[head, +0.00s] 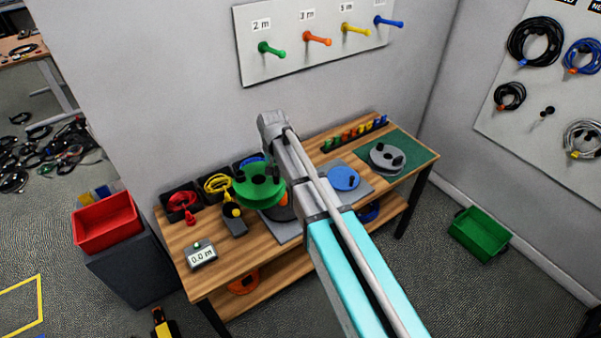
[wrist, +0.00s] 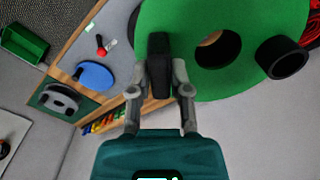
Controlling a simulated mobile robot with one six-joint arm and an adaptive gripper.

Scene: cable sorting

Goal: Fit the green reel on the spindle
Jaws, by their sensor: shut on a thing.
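The green reel (head: 258,194) is in the air over the left middle of the workbench, its flange roughly level in the head view. My gripper (wrist: 160,75) is shut on a black post of the green reel (wrist: 190,80) in the wrist view. The reel's round centre hole and another black post show beside the fingers. An orange and dark round part (head: 284,212) shows partly under the reel on the grey plate. I cannot make out the spindle clearly; the reel and arm may hide it.
A blue disc (head: 343,178) with a black knob lies on the grey plate (head: 359,191). A grey reel (head: 386,157) sits on a green mat. Black bins with red cable (head: 181,202) and yellow cable (head: 217,184) stand at the left, near a meter (head: 201,255).

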